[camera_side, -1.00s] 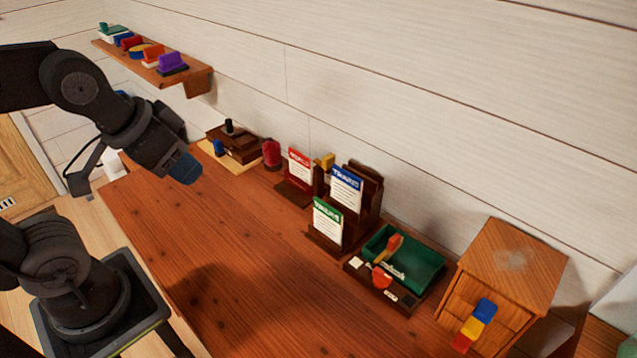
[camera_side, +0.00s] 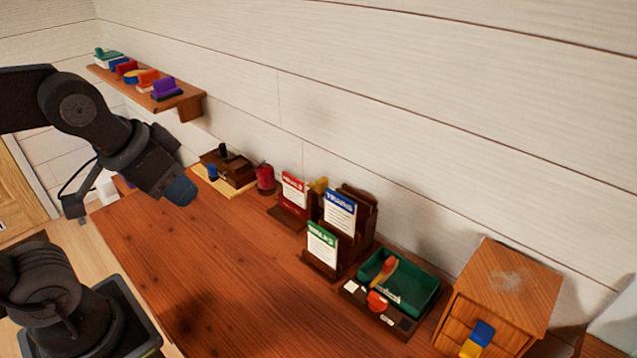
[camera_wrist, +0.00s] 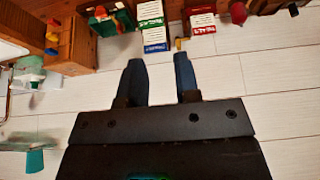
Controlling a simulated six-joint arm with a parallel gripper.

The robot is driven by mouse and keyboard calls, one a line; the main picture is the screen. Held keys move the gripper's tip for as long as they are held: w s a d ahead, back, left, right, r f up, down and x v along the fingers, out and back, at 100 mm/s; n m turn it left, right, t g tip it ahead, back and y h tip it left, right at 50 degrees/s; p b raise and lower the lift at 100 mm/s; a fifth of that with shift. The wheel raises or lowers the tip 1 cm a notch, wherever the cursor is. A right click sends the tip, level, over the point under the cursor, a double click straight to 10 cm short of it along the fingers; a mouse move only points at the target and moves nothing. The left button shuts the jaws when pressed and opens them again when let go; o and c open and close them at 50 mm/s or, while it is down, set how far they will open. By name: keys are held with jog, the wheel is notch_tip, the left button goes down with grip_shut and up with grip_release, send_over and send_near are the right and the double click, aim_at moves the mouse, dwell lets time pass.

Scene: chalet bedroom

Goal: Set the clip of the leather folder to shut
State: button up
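I cannot pick out the leather folder or its clip for certain. A dark brown box-like thing (camera_side: 230,168) with a blue knob and a black knob lies on a tan mat at the table's back left. My gripper (camera_side: 181,190) hangs in the air at the left in the side view, clear of everything on the table. In the wrist view my gripper (camera_wrist: 160,75) has its two dark blue fingers apart, with nothing between them.
The wooden table (camera_side: 200,265) is bare in front. Card holders with red (camera_side: 294,190), blue (camera_side: 340,211) and green (camera_side: 322,246) cards stand along the back. Right of them are a green tray (camera_side: 425,292) and a wooden cabinet (camera_side: 505,285). A wall shelf (camera_side: 187,104) holds several coloured items.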

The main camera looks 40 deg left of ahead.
jog(key=w+r+g, duration=0.1)
jog(key=w+r, duration=0.3)
jog(key=w, duration=0.4)
jog(key=g, duration=0.5)
send_over(322, 180)
notch_tip(322, 180, down, 10)
notch_tip(322, 180, down, 14)
jog(key=shift+r, duration=0.15)
jog(key=shift+c, duration=0.4)
grip_shut()
jog(key=shift+a, duration=0.1)
